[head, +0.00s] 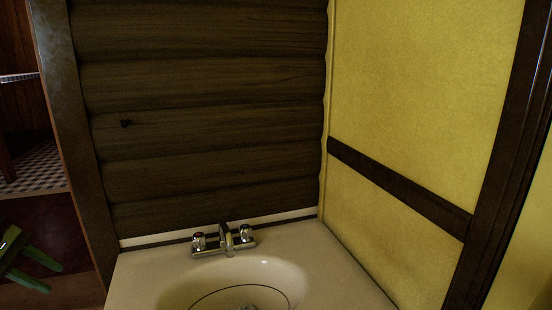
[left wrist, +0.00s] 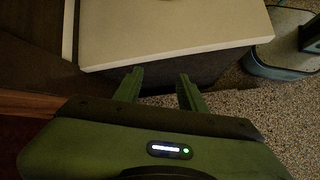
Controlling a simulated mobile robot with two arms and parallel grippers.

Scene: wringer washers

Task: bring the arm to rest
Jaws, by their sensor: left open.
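My left gripper (head: 28,262) shows at the lower left edge of the head view as green fingers, left of the sink counter. In the left wrist view its two green fingers (left wrist: 159,88) are spread apart with nothing between them. They point toward the pale edge of the counter (left wrist: 170,35) and look to be outside it, not over its top. Most of the left arm is hidden. My right gripper is in neither view.
The cream sink (head: 235,275) has a chrome faucet (head: 225,240). A dark log wall (head: 200,110) stands behind it and a yellow wall (head: 420,90) on the right. Speckled floor (left wrist: 235,100) lies open below the counter in the left wrist view.

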